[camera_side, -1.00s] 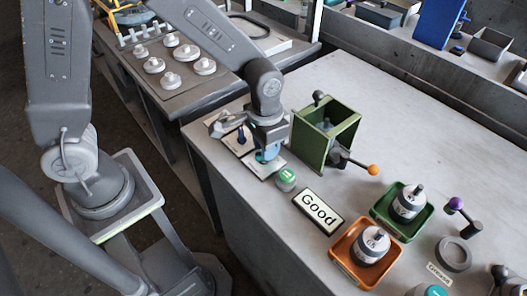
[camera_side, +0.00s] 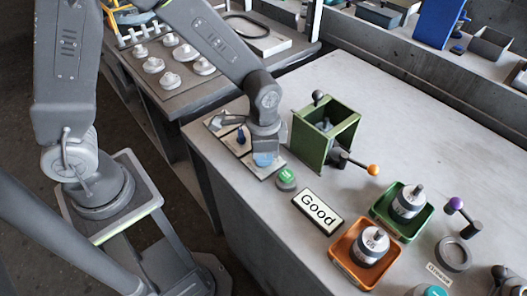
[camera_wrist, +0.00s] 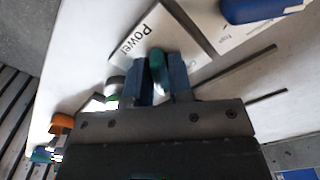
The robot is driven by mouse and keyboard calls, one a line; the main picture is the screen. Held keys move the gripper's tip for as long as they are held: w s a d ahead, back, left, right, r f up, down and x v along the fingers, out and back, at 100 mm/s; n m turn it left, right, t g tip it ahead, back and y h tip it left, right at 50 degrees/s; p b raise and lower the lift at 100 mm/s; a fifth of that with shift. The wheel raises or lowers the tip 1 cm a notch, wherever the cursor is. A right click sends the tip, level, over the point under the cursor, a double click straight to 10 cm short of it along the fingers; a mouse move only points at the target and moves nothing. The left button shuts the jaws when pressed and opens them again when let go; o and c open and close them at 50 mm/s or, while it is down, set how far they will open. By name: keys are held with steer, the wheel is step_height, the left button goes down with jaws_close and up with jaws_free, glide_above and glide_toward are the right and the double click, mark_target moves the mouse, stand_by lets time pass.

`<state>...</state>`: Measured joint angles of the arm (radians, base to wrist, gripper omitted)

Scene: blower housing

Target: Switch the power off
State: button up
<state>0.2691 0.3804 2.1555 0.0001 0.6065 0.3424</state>
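The power plate (camera_wrist: 138,38) is white with the word "Power". It lies under my gripper, and in the side view my arm covers most of it. A teal-green lever (camera_wrist: 157,62) stands at the plate between the two blue fingers of my gripper (camera_wrist: 160,80). The fingers are close on either side of the lever, and I cannot tell whether they press on it. In the side view my gripper (camera_side: 263,158) points down at the near end of the row of plates, beside a round green button (camera_side: 286,177).
A blue switch (camera_wrist: 262,8) stands on the neighbouring plate. A green housing (camera_side: 325,132) with an orange-knobbed lever (camera_side: 372,169) stands close to the right of my gripper. A "Good" sign (camera_side: 318,211), orange tray (camera_side: 345,262) and green tray (camera_side: 382,222) lie nearer the front.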

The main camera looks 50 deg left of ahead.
jaws_close()
steer(key=n, duration=0.4)
steer(key=shift+n, duration=0.4)
steer(key=n, duration=0.4)
steer(key=shift+n, duration=0.4)
